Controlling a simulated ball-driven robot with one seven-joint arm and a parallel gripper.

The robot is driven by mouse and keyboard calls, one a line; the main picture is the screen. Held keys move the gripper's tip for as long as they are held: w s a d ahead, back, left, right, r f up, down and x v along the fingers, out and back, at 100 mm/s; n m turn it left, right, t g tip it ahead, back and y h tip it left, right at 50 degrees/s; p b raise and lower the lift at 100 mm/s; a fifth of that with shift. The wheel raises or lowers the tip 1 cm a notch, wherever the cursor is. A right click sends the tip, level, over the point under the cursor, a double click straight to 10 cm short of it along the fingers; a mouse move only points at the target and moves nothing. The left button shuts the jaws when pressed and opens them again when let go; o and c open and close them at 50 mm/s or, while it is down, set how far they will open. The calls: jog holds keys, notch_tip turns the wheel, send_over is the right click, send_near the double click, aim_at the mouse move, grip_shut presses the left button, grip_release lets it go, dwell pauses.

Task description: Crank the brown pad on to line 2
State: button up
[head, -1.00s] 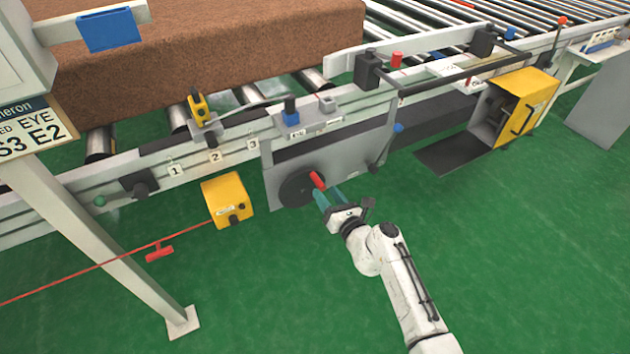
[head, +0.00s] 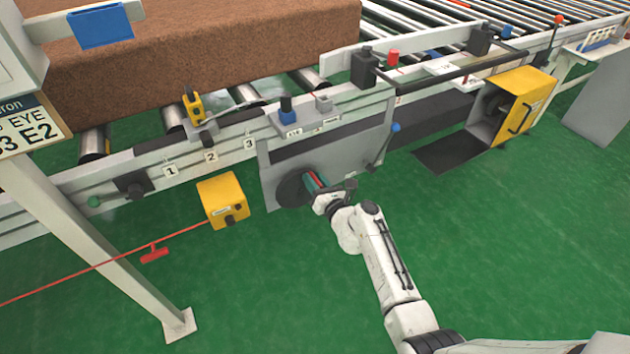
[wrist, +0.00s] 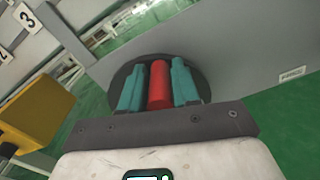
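The brown pad (head: 210,55) is a long thick block lying on the rollers at the upper left. Its far left part is hidden behind a post and box. The crank is a dark round disc (head: 291,191) on the grey side panel, with a red handle (wrist: 159,85) sticking out. My gripper (head: 314,183) is at the crank. In the wrist view its teal fingers (wrist: 157,88) lie close along both sides of the red handle and look closed on it. Number plates 1 (head: 171,171), 2 (head: 211,157) and 3 (head: 249,143) sit along the rail.
A yellow box (head: 222,200) with a red cord hangs left of the crank. A white post (head: 90,235) stands at the left. An open yellow cabinet (head: 515,105) is at the right. The green floor in front is clear.

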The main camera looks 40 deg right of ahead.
aim_at(304, 197)
grip_shut()
jog(key=shift+d, duration=0.1)
dwell(0.4)
notch_tip(304, 197, down, 8)
jog(key=d+m, duration=0.2)
jog(key=m, duration=1.4)
jog(key=shift+s+d+f+m, duration=0.25)
jog(key=shift+s+m, duration=0.15)
jog(key=shift+s, duration=0.05)
jog(key=shift+o, duration=2)
grip_release()
